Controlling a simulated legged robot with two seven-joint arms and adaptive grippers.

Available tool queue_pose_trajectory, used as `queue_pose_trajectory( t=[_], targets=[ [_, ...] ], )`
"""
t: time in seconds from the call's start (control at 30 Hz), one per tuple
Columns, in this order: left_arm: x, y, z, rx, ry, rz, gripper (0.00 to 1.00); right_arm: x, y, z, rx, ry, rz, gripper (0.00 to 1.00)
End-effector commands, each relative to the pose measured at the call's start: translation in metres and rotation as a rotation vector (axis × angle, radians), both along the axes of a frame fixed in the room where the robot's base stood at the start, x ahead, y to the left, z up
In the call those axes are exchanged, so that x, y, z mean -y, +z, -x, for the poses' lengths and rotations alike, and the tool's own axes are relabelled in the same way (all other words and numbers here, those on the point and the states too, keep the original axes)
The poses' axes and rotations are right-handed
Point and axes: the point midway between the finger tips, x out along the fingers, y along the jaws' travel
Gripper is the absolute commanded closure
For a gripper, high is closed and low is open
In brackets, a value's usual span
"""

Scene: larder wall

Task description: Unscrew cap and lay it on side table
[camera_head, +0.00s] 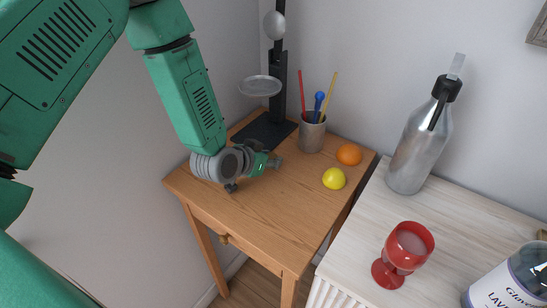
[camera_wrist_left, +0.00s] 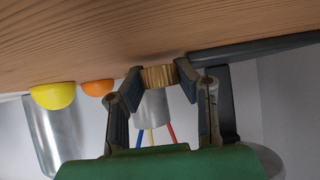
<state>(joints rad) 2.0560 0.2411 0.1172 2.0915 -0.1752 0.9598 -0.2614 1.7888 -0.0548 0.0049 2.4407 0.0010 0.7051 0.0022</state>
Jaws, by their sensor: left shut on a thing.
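In the head view the cap is too small to make out. A large labelled bottle (camera_head: 512,284) is cut off at the bottom right on the white counter. My right gripper is not in view.
A dark scale-like stand (camera_head: 278,85) and a grey cup (camera_head: 312,134) with sticks stand behind my gripper. An orange (camera_head: 349,154) and a yellow fruit (camera_head: 334,178) lie to its right. The table's front is clear. The counter holds a silver bottle (camera_head: 420,145) and red goblet (camera_head: 403,252).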

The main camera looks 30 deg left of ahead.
Motion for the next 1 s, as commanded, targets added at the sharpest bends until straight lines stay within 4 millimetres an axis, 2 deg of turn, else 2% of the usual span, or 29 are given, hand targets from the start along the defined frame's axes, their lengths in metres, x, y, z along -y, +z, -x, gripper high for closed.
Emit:
queue_pose_trajectory(
  t=[0.33, 0.67, 0.7, 1.0],
  targets=[
    [0.01, -0.002, 0.0, 0.0, 0.004, -0.016, 1.0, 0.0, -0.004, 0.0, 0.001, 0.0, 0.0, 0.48],
    [0.002, -0.011, -0.001, -0.001, 0.002, -0.006, 1.0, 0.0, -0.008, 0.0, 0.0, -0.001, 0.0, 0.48],
    [0.001, -0.011, 0.0, -0.002, 0.003, -0.005, 0.65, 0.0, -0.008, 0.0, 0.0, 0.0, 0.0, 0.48],
    [0.002, -0.012, 0.0, -0.009, 0.003, -0.013, 0.65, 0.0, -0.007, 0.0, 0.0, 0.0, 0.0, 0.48]
  ],
)
